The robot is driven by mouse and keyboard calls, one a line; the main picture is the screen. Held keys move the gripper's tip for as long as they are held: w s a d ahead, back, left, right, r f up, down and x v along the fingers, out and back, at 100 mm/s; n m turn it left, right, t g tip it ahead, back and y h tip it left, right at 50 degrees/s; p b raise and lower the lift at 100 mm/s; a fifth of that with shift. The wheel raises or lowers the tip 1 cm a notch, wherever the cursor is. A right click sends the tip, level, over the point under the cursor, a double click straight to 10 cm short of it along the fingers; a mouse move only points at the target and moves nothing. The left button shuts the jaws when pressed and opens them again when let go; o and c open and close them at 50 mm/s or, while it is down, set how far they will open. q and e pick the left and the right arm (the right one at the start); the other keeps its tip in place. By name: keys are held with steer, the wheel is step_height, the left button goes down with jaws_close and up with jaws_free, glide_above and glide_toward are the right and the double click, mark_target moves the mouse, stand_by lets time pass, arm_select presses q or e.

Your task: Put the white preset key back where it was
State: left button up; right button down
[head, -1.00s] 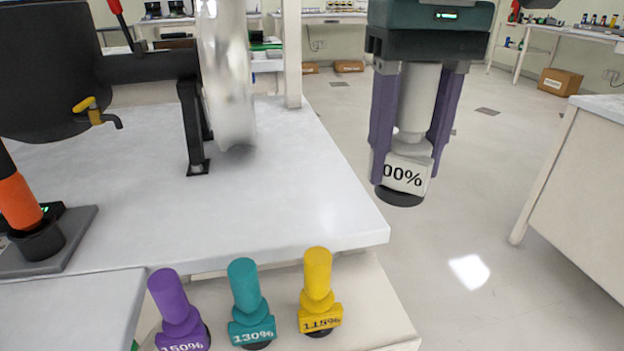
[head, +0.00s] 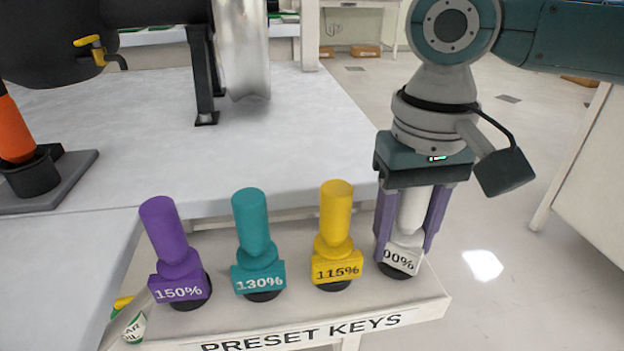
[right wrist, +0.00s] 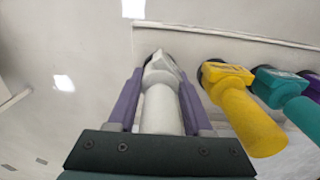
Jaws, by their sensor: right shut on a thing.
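The white preset key (head: 407,222) is upright at the right end of the shelf marked PRESET KEYS (head: 310,332). Its label is partly covered and reads "00%". My right gripper (head: 410,235) is shut on it from above, with a purple finger on each side. The key's dark base is at the shelf's level, beside the yellow key; I cannot tell whether it touches the shelf. In the right wrist view the white key (right wrist: 160,105) is between the two fingers. My left gripper is not in view.
The yellow 115% key (head: 336,230), teal 130% key (head: 253,240) and purple 150% key (head: 172,250) stand in a row left of the white key. A grey-white table (head: 290,150) lies behind the shelf. Open floor is to the right.

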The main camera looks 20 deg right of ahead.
stand_by(0.3)
steer(key=shift+c, duration=1.6)
jaws_free()
steer(key=shift+f, duration=0.15)
step_height(320, 180, up, 12)
steer(key=p, duration=0.5)
steer(key=shift+r, duration=0.2)
